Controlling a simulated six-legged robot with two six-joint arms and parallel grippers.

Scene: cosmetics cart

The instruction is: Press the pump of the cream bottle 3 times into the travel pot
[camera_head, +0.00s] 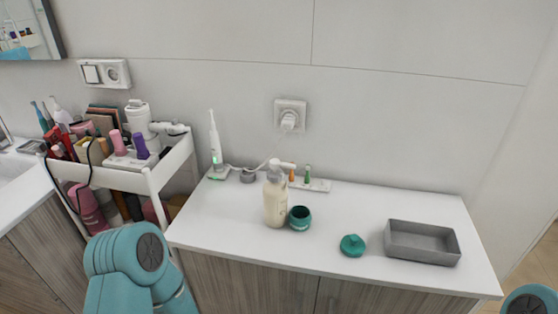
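The cream bottle (275,202) is a cream-coloured pump bottle standing upright on the white counter. Its pale pump head (276,166) is on top, with a nozzle that seems to point right. The teal travel pot (300,218) stands open just right of the bottle, close to its base. A teal lid (352,245) lies on the counter farther right. Part of a teal arm of mine shows at the lower left, and a small part of another at the lower right corner. Neither gripper's fingers can be seen.
A grey tray (422,242) sits at the counter's right. An electric toothbrush (215,145) stands at the back left, with small brush heads on a holder (318,185) behind the pot. A crowded white cart (152,180) is at left. The counter (390,205) is clear toward the back right.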

